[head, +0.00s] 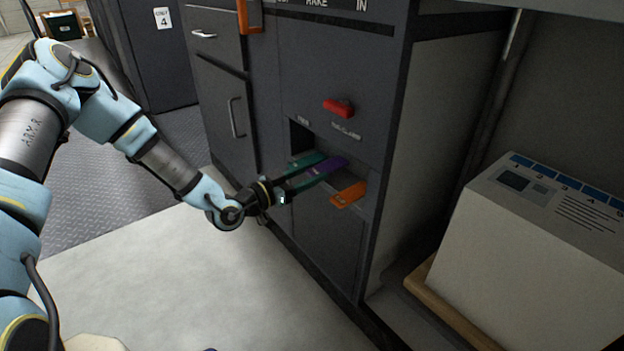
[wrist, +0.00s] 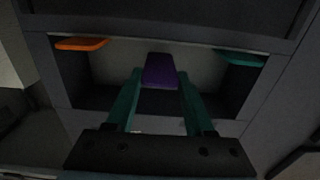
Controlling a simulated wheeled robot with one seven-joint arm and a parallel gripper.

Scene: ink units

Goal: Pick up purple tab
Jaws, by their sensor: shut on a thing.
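The purple tab (head: 326,167) is in the open recess of the dark grey cabinet, between an orange tab and a teal one. In the wrist view the purple tab (wrist: 160,71) is centred between the ends of my two teal fingers. My gripper (head: 318,170) reaches into the recess from the left. In the wrist view my gripper (wrist: 159,85) is shut on the purple tab, with a finger along each side. In the head view the fingers partly cover the tab, and its far end is hard to make out.
An orange tab (head: 349,194) sticks out at the recess's right side; it also shows in the wrist view (wrist: 82,44). A teal tab (wrist: 240,58) is on the other side. A red handle (head: 339,107) is above. A white box (head: 540,235) stands at right.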

